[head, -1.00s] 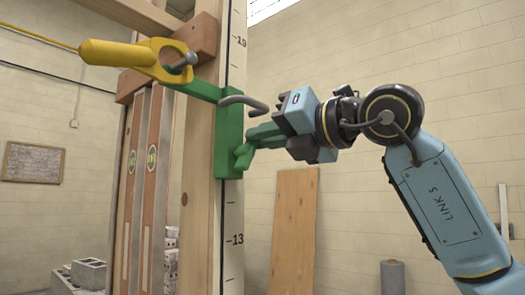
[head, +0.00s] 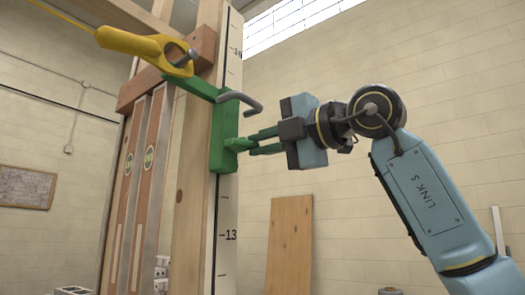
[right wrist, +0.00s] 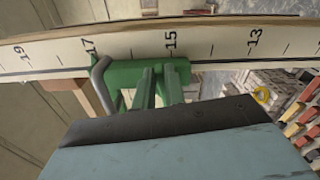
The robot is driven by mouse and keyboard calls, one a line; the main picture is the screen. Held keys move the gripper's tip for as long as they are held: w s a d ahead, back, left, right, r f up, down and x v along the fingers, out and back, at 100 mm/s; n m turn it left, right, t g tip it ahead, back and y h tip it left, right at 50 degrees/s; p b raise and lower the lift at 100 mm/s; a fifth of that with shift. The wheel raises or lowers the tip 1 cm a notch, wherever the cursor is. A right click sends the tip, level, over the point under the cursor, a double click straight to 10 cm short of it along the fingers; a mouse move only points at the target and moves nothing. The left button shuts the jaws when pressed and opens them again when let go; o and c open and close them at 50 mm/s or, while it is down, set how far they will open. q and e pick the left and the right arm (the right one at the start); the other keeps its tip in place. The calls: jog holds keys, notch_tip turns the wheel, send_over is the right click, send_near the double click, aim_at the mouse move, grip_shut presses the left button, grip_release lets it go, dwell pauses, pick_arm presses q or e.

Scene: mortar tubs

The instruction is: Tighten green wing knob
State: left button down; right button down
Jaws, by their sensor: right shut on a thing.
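The green wing knob (head: 238,145) sits on the right side of a green clamp body (head: 222,135), which is fixed to a wooden post. My right gripper (head: 252,141) reaches it from the right with two slim green fingers, shut on the knob. In the right wrist view the fingers (right wrist: 158,88) run up to the green clamp (right wrist: 123,74); the knob is hard to tell from them there. A grey bent hook (head: 240,98) sticks out above the knob. My left gripper is not in view.
A yellow holder (head: 130,43) with a yellow line stands on the clamp's green arm at upper left. A numbered scale strip (head: 226,235) runs along the post. Spirit levels (head: 150,160) stand left of it. A wooden board (head: 290,245) leans on the back wall.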

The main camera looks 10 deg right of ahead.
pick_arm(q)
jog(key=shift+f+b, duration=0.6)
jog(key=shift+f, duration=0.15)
pick_arm(e)
jog(key=shift+f+m, duration=0.15)
jog(key=shift+m, duration=0.85)
jog(key=c, duration=1.5)
grip_release()
jog(key=shift+o, duration=0.2)
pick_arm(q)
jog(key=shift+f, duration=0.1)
pick_arm(e)
jog(key=shift+d, duration=0.1)
